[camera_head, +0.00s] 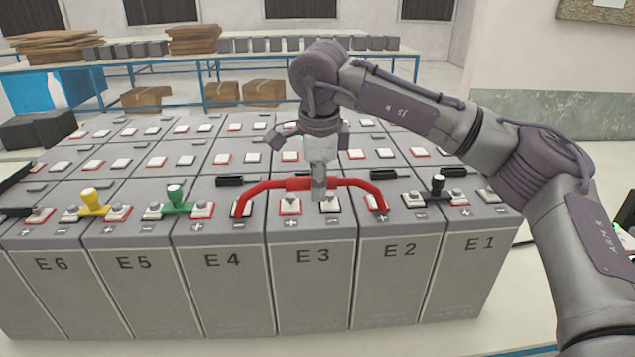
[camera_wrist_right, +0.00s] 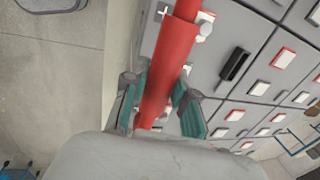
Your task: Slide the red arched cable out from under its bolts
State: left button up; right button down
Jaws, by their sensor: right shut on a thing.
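The red arched cable (camera_head: 345,182) spans the front battery row in the head view. Its left end is at battery E4 and its right end is at E2, and it bridges over E3. My right gripper (camera_head: 319,190) comes down from above and is shut on the cable's raised middle. In the right wrist view the red cable (camera_wrist_right: 168,75) runs between the two teal-padded fingers (camera_wrist_right: 160,105). A pale bolt (camera_wrist_right: 205,22) shows beside the cable's far end there. I cannot tell whether the ends are still under their bolts. My left gripper is not in view.
A yellow connector (camera_head: 91,200), a green connector (camera_head: 176,197) and a black connector (camera_head: 438,186) sit on neighbouring batteries. More battery rows lie behind. A blue-framed table (camera_head: 230,62) with boxes stands at the back.

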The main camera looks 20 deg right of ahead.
jog(key=shift+s+a+r+b, duration=0.15)
jog(key=shift+s+b, duration=0.1)
jog(key=shift+s, duration=0.3)
jog(key=shift+s+a+f+b, duration=0.15)
jog(key=shift+s+b, duration=0.15)
jog(key=shift+s, duration=0.2)
jog(key=shift+s+a+r+b, duration=0.15)
jog(key=shift+s+b, duration=0.1)
jog(key=shift+s, duration=0.3)
jog(key=shift+f+b, duration=0.4)
jog(key=shift+f, duration=0.1)
dwell(0.3)
jog(key=c, duration=0.8)
grip_release()
jog(key=shift+c, duration=0.2)
